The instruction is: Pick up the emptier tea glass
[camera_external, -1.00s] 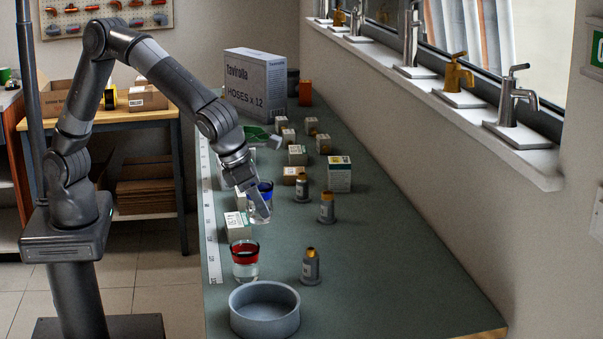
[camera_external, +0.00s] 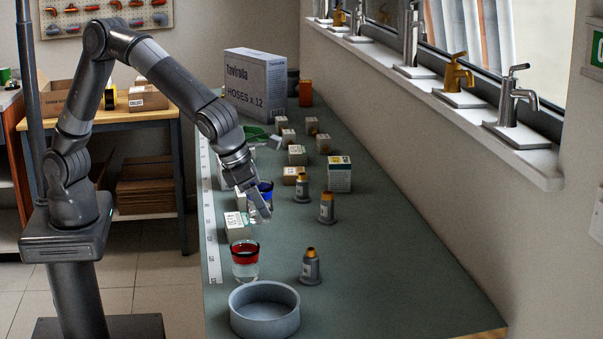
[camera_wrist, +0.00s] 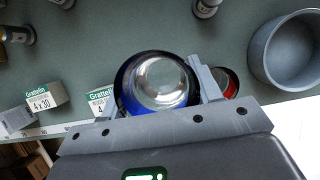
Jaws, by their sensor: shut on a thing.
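A tea glass with a blue band (camera_external: 265,187) stands at the left side of the bench, partly hidden behind my gripper (camera_external: 258,212). In the wrist view, the blue-banded glass (camera_wrist: 157,82) is seen from above between the two fingers of my gripper (camera_wrist: 158,92), which is shut on it. A second tea glass with a red band (camera_external: 245,262) stands nearer the camera, apart from my gripper. In the wrist view the red-banded glass (camera_wrist: 229,82) is partly hidden behind the right finger. I cannot tell how full either glass is.
A grey round bowl (camera_external: 264,310) stands at the near end. Small boxes, such as one by the ruler strip (camera_external: 237,226), crowd the left edge. Grey brass-topped fittings (camera_external: 310,267) stand to the right. The bench's near right part is clear.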

